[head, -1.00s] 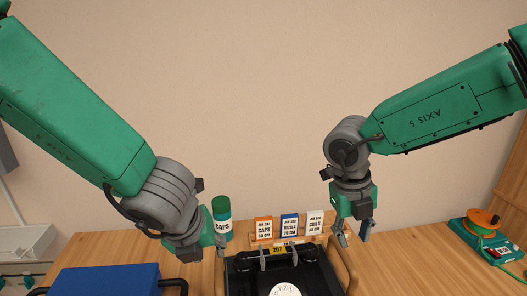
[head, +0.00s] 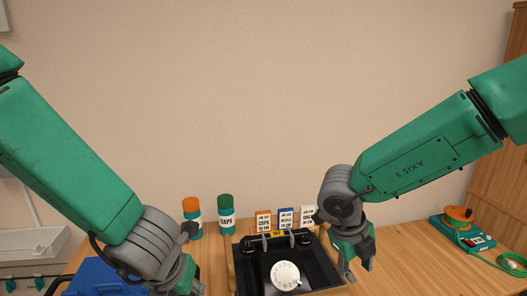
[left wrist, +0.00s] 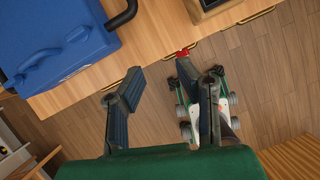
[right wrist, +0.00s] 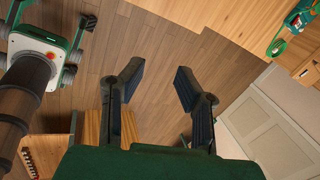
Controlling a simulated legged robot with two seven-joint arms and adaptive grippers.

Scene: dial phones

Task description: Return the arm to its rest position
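My right gripper (head: 358,268) hangs at the right edge of the black dial phone (head: 286,276), apart from any held thing. In the right wrist view its two fingers (right wrist: 155,85) are spread, with only floor between them. My left arm comes in from the left, and its gripper is mostly cut off at the bottom edge of the head view. In the left wrist view the left fingers (left wrist: 165,85) are spread and empty, beyond the table's front edge. The phone has a white dial and its handset lies on top.
Behind the phone stand several job cards (head: 286,219), a green-capped bottle (head: 227,216) and an orange-capped bottle (head: 192,212). A blue case (left wrist: 60,40) sits at the table's left. Bare table lies between phone and reel.

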